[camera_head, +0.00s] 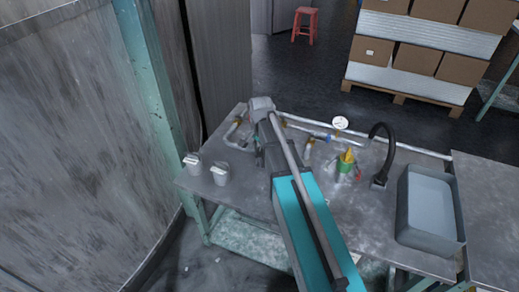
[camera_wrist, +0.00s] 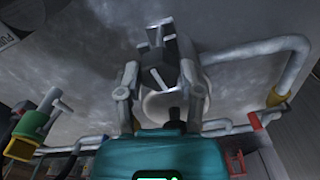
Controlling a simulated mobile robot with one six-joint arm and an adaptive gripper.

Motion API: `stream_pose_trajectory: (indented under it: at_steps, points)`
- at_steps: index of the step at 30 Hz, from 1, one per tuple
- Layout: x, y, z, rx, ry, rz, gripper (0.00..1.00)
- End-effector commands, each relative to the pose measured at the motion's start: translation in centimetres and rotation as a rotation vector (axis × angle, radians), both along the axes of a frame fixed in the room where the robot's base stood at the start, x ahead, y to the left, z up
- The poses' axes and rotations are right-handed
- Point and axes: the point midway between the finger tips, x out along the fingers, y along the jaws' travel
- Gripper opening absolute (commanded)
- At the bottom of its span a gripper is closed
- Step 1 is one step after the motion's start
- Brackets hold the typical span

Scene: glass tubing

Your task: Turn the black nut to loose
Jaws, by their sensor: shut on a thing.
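My gripper (camera_wrist: 160,68) shows from close up in the wrist view, with its two grey fingers on either side of a dark block that I take to be the black nut (camera_wrist: 160,48). The fingers are shut on it. A thick grey pipe (camera_wrist: 278,60) runs off to the right beside it and bends downward. In the head view, my arm reaches over the workbench and hides most of the nut and the gripper. The nut's turn angle cannot be told.
A wall panel stands close at left.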

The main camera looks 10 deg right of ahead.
Motion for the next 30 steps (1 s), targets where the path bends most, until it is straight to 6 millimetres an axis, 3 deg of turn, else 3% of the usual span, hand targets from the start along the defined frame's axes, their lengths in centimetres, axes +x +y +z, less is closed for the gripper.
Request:
stream_pose_trajectory:
  at_steps: [8,21,30]
  points:
    - [0.12,0.12,-0.01,0.003,-0.002,0.079,0.00]
    - [0.14,0.14,-0.01,0.003,-0.003,0.362,0.00]
    - [0.15,0.14,-0.01,0.003,-0.003,0.396,0.00]
